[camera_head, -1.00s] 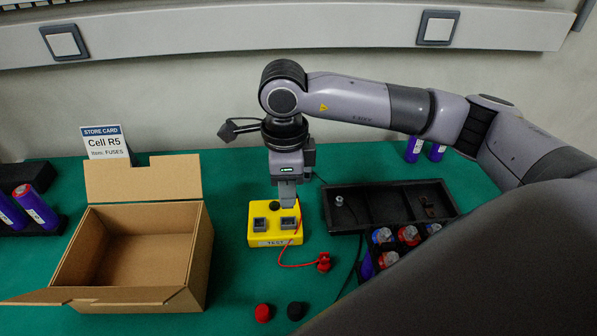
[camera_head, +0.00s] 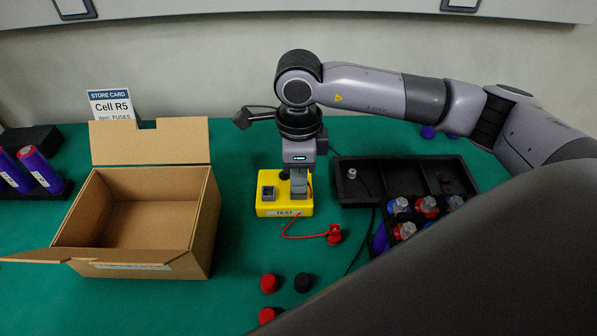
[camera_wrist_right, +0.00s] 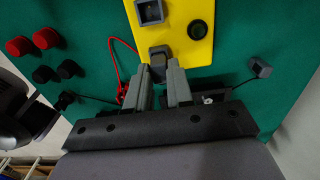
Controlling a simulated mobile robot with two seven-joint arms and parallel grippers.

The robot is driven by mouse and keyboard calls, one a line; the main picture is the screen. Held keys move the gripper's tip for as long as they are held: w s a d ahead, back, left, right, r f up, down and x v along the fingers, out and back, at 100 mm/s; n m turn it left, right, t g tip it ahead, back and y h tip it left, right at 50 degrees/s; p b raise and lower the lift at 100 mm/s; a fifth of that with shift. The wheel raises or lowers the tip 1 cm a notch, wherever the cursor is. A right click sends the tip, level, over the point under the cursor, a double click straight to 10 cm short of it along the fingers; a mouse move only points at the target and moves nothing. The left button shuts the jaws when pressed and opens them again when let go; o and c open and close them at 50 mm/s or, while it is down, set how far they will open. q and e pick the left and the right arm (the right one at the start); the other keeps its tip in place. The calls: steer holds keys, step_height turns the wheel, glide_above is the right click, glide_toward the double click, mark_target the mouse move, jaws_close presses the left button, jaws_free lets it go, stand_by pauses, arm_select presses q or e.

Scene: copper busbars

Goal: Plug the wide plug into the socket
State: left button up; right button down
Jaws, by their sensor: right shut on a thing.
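The yellow test box (camera_head: 276,210) stands on the green table. Its left grey socket (camera_head: 268,192) is open and empty, and it also shows at the top of the wrist view (camera_wrist_right: 150,12). My right gripper (camera_head: 299,197) points down at the right part of the box and hides the other socket in the head view. In the wrist view, its fingers (camera_wrist_right: 167,72) are shut on a dark grey block, the wide plug (camera_wrist_right: 160,58), at the box's edge. I cannot tell whether it sits in the socket. My left gripper is out of view.
A red connector (camera_head: 334,233) on a red wire lies right of the box. A black tray (camera_head: 356,198) and capped cells (camera_head: 405,231) stand farther right, a cardboard box (camera_head: 192,255) left. Loose red caps (camera_head: 269,283) and a black cap (camera_head: 302,282) lie in front.

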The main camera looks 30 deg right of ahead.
steer(key=shift+f, duration=0.1)
stand_by(0.3)
steer(key=shift+f, duration=0.15)
steer(key=c, duration=0.9)
jaws_free()
steer(key=shift+r+p, duration=0.35)
steer(key=shift+r, duration=0.55)
steer(key=shift+r+p, duration=1.15)
steer(key=shift+r, duration=1.05)
